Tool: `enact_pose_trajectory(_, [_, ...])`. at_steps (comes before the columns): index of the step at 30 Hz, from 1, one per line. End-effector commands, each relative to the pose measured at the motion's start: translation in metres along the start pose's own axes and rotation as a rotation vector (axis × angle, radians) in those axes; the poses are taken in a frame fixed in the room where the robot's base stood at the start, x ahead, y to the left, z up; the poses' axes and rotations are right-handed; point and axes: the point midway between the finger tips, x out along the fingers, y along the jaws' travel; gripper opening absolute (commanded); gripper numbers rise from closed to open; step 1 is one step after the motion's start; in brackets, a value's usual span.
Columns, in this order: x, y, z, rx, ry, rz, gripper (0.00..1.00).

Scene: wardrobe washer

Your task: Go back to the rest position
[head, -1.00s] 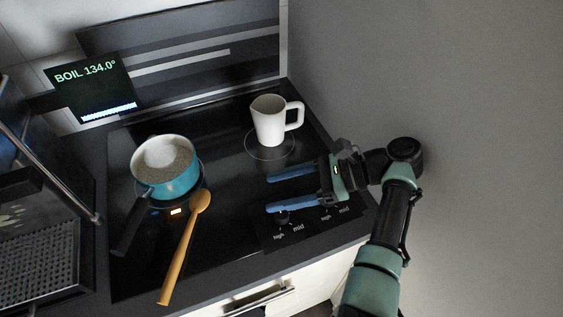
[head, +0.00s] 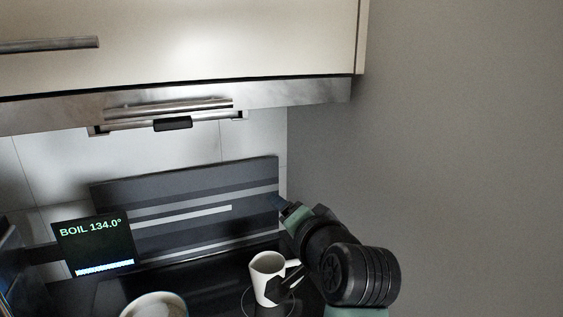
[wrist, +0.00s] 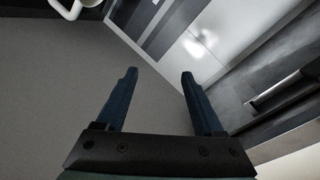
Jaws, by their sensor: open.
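My gripper shows in the wrist view (wrist: 159,75) with its two blue fingers spread apart and nothing between them. In the head view my gripper (head: 281,203) is raised in front of the right end of the striped back panel, mostly hidden behind my own wrist. A white mug (head: 265,277) stands on the dark cooktop below it, partly covered by my arm. Part of the mug also shows at the top left of the wrist view (wrist: 66,10). A pot (head: 155,306) is cut off at the bottom edge of the head view.
A cream cabinet (head: 180,45) and a metal hood (head: 300,97) hang above the cooktop. A black display (head: 95,245) reading "BOIL 134.0°" stands at the left by the striped panel (head: 190,190). A bare grey wall (head: 470,130) is close on the right.

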Motion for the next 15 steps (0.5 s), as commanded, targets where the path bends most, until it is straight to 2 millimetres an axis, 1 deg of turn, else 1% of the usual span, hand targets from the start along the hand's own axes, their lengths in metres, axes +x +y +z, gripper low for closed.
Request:
enact_pose_trajectory(1, [-0.015,-0.028,-0.013,-0.110,0.098,-0.050,0.70])
enact_pose_trajectory(2, [-0.025,-0.042,-0.021,-0.173,0.156,-0.074,0.70])
enact_pose_trajectory(3, [-0.040,-0.061,-0.031,-0.252,0.232,-0.103,0.70])
enact_pose_trajectory(5, [-0.064,-0.088,-0.042,-0.363,0.346,-0.141,0.70])
enact_pose_trajectory(6, [-0.081,-0.106,-0.049,-0.434,0.422,-0.163,0.70])
enact_pose_trajectory(8, [-0.109,-0.131,-0.057,-0.531,0.536,-0.193,0.70])
enact_pose_trajectory(9, [-0.129,-0.146,-0.061,-0.591,0.612,-0.210,0.70])
enact_pose_trajectory(11, [-0.160,-0.167,-0.065,-0.675,0.723,-0.229,0.70])
enact_pose_trajectory(12, [-0.180,-0.180,-0.066,-0.724,0.794,-0.239,0.70])
enact_pose_trajectory(14, [-0.209,-0.195,-0.067,-0.788,0.893,-0.248,0.70])
enact_pose_trajectory(15, [-0.226,-0.203,-0.067,-0.823,0.952,-0.252,0.70])
